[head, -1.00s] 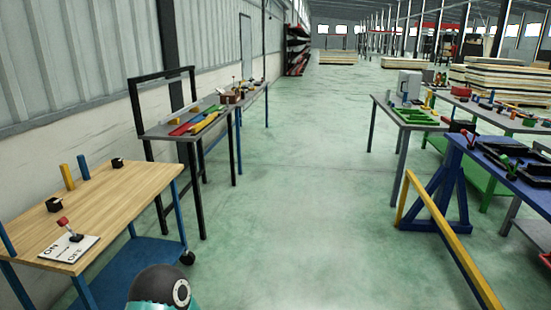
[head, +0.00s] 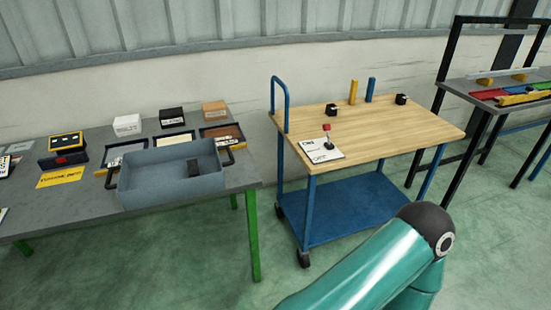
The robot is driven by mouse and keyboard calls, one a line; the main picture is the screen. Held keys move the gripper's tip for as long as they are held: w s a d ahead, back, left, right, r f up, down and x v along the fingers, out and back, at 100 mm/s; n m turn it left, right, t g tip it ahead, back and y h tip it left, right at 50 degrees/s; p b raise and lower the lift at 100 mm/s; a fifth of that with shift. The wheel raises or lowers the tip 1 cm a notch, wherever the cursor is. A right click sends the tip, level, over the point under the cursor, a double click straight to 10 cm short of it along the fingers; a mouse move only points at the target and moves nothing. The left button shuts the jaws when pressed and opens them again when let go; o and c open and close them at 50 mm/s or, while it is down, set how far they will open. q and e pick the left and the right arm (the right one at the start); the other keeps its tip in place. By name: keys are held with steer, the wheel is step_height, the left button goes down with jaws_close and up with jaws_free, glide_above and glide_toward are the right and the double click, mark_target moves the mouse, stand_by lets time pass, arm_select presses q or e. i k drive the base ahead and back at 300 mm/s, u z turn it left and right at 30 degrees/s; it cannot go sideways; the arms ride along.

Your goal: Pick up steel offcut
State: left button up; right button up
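I cannot make out a piece that is clearly the steel offcut. The bin stands at the front right of the grey table. A teal link of one of my arms shows at the lower right. Neither of my grippers is in view.
The grey table (head: 75,207) also holds small boxes and a yellow card (head: 61,177). A wooden-topped blue cart (head: 400,133) with a red-knobbed lever stands beside it. Another table (head: 480,93) is at the right. Green floor is free in front.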

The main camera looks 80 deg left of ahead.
mark_target(193, 167)
steer(key=z, duration=1.9)
steer(key=i, duration=0.1)
steer(key=u, duration=3.25)
steer(key=i, duration=0.25)
steer(key=u, duration=2.45)
steer(key=k, duration=0.35)
steer(key=u, duration=0.35)
steer(key=i, duration=1.55)
steer(key=z, duration=0.45)
